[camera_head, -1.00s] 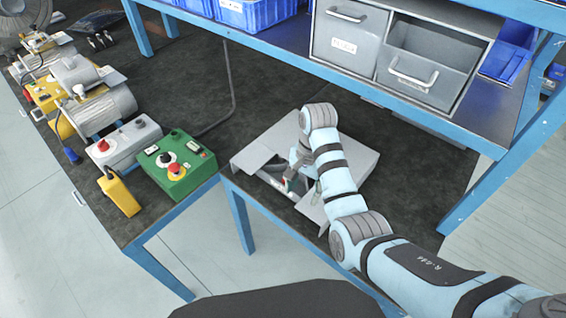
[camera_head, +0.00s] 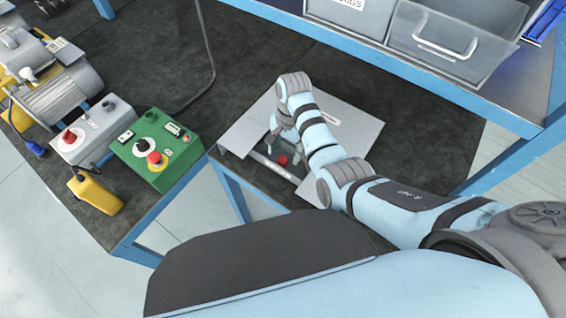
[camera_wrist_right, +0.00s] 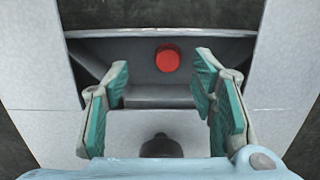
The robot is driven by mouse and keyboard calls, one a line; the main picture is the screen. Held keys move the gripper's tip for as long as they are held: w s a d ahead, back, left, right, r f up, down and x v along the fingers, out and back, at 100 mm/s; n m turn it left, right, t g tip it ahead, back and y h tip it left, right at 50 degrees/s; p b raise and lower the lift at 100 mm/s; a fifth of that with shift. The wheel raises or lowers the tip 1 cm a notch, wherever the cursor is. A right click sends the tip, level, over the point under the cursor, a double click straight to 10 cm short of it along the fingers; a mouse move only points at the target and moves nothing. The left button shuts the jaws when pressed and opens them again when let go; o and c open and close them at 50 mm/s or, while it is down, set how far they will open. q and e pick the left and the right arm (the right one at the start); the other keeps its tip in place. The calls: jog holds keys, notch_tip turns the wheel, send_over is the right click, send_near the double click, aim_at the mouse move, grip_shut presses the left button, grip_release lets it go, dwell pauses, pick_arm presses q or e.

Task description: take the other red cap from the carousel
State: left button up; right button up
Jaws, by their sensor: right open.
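A round red cap (camera_wrist_right: 167,58) sits in the recess of a grey metal unit (camera_wrist_right: 270,80), which I take to be the carousel. In the head view the cap (camera_head: 282,160) shows small and red in the opening of the grey unit (camera_head: 350,135), just in front of my right gripper (camera_head: 281,138). In the right wrist view the right gripper (camera_wrist_right: 165,88) is open with its teal-padded fingers apart. The cap appears beyond and between the fingertips, with no finger seen touching it. A dark rounded thing (camera_wrist_right: 161,146) lies lower between the fingers. My left gripper is not in view.
A green control box (camera_head: 155,150) with buttons, a grey button box (camera_head: 92,132) and a yellow pendant (camera_head: 96,193) stand left of the unit. Grey drawers (camera_head: 450,38) are on a shelf behind. Dark mat (camera_head: 440,140) to the unit's right is bare.

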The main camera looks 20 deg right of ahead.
aim_at(282, 158)
jog(key=f, duration=0.3)
jog(key=w+f+b, duration=0.1)
jog(key=shift+a+f, duration=0.25)
jog(key=shift+w+f, duration=0.15)
jog(key=shift+f, duration=0.25)
jog(key=shift+a+r, duration=0.1)
jog(key=shift+s+r, duration=0.1)
jog(key=shift+s, duration=0.2)
jog(key=shift+c, duration=1.3)
jog(key=c, duration=0.5)
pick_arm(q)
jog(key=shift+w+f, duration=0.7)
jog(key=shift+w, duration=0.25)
pick_arm(e)
jog(key=shift+c, duration=0.2)
